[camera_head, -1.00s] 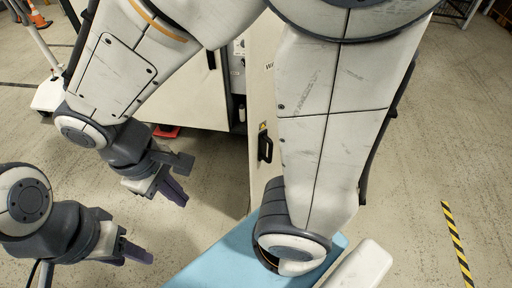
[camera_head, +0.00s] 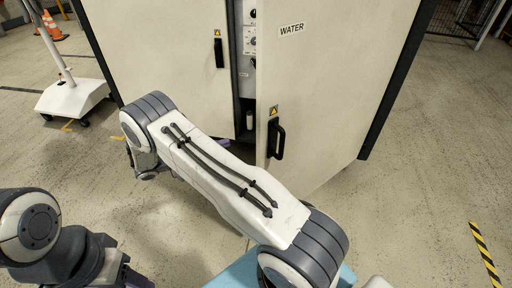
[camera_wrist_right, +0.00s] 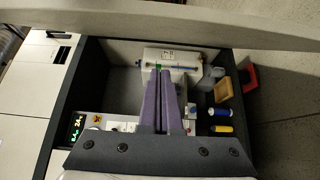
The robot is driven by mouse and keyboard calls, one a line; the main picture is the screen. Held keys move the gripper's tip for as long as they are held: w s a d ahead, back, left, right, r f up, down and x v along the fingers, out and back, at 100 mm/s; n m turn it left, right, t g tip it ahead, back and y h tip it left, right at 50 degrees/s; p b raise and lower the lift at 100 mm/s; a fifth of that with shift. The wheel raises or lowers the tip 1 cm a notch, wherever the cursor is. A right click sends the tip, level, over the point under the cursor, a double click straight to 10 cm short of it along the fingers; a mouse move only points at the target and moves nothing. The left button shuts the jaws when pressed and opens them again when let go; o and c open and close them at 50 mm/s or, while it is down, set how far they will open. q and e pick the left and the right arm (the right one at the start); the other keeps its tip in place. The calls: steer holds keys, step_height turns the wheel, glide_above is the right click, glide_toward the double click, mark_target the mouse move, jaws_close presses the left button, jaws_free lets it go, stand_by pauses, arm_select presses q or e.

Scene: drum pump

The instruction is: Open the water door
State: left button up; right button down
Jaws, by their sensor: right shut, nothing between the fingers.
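The water door (camera_head: 325,75), a pale panel labelled WATER, stands ajar on the right of the cabinet in the head view. Its black handle (camera_head: 276,138) is uncovered. A narrow dark gap along the door's left edge shows part of the inside. My right gripper is mostly hidden behind my right forearm in the head view, left of the handle. In the right wrist view its purple fingers (camera_wrist_right: 161,102) are shut and empty, pointing towards the open cabinet compartment (camera_wrist_right: 118,75). My left gripper (camera_head: 135,279) is at the lower left, away from the door and partly cut off.
The left cabinet door (camera_head: 165,60) has its own black handle (camera_head: 218,52). The wrist view shows a blue bottle (camera_wrist_right: 218,112), a yellow bottle (camera_wrist_right: 222,129) and a green display (camera_wrist_right: 77,126) inside. A white wheeled stand (camera_head: 72,98) is at left.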

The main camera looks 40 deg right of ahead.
mark_target(257, 143)
steer(key=shift+s+d+p, duration=0.15)
steer(key=shift+s+d, duration=0.95)
steer(key=shift+d, duration=0.35)
steer(key=shift+s+d+p, duration=0.1)
steer(key=shift+s+d, duration=1)
steer(key=shift+d, duration=0.4)
steer(key=shift+s+d+p, duration=0.15)
steer(key=shift+s+d, duration=0.95)
steer(key=shift+d, duration=0.35)
